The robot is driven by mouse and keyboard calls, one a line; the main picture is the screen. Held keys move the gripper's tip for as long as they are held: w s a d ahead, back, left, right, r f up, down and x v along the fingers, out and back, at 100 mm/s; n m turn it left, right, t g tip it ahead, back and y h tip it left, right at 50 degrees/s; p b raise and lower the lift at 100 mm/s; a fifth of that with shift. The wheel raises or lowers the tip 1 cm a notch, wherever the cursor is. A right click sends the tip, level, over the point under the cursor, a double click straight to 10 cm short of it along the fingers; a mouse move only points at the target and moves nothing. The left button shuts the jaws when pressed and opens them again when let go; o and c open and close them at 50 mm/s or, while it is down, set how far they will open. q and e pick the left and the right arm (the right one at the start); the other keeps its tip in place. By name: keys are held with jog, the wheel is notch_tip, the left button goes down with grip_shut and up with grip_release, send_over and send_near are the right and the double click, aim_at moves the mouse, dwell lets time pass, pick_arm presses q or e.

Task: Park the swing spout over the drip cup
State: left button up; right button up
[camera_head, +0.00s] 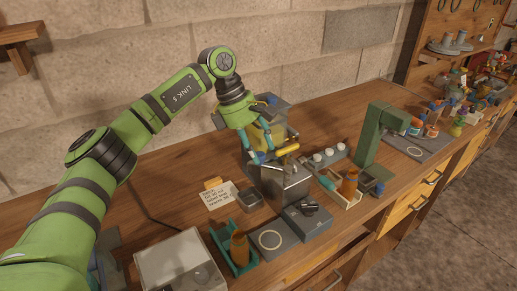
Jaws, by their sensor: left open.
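My left gripper (262,148) reaches down over the middle of the workbench, its teal fingers apart. Its fingertips are close to a yellow bar (287,150) on top of a grey metal box (287,186); the bar may be the swing spout, but I cannot tell for sure. I cannot tell whether the fingers touch it. A small dark open container (250,199), perhaps the drip cup, stands at the left of the metal box. A yellowish vessel behind the gripper is partly hidden by it. My right gripper is out of view.
A teal tray with a brown bottle (239,249), a dark plate with a pale ring (270,240) and a dark block (308,222) stand in front. A dark green stand (368,140) rises at the right. A written card (218,195) lies at the left. The stone wall is behind.

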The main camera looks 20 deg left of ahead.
pick_arm(q)
jog(key=v, duration=1.1)
jog(key=shift+d, duration=0.25)
jog(key=shift+r, duration=0.1)
